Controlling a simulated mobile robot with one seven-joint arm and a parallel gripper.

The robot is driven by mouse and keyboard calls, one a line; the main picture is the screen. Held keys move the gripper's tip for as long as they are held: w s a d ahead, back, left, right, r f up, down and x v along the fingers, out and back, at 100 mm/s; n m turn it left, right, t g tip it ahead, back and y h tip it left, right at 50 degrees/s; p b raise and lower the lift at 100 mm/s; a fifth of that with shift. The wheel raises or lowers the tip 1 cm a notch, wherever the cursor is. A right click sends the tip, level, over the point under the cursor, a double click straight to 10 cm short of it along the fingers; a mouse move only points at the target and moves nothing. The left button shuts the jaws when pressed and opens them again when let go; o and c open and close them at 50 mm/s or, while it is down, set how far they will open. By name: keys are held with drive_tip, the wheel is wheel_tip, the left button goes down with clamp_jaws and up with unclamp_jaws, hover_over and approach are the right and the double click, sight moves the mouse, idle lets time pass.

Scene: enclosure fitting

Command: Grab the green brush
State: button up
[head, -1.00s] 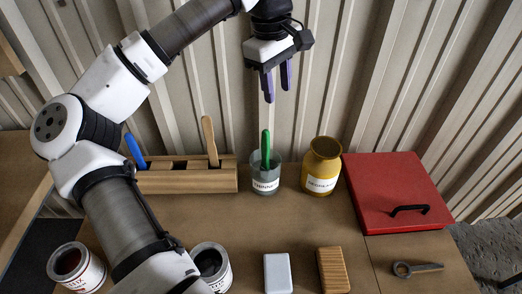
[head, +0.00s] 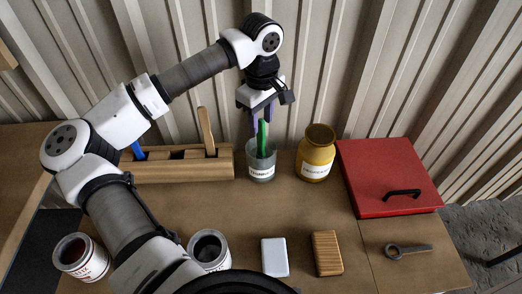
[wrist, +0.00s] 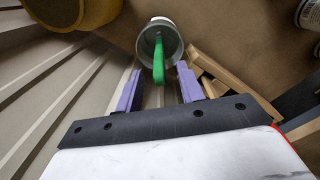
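The green brush (head: 262,138) stands handle up in a grey labelled jar (head: 260,170) at the back of the table. In the wrist view the green handle (wrist: 159,62) rises from the jar's mouth (wrist: 158,32) toward the space between my fingers. My gripper (head: 262,120) is above the jar, with its purple fingers around the level of the handle's top. In the wrist view my gripper (wrist: 156,78) is open, with one finger to each side of the handle and gaps between. The brush's lower end is hidden in the jar.
A yellow jar (head: 317,158) stands close to the right of the grey jar. A wooden rack (head: 175,170) with a blue and a wooden handle is close on the left. A red box (head: 385,175) is farther right. A corrugated wall (head: 340,70) rises behind.

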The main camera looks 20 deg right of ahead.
drive_tip(key=shift+f, duration=0.9)
drive_tip(key=shift+c, duration=0.2)
clamp_jaws()
drive_tip(key=shift+r, duration=0.15)
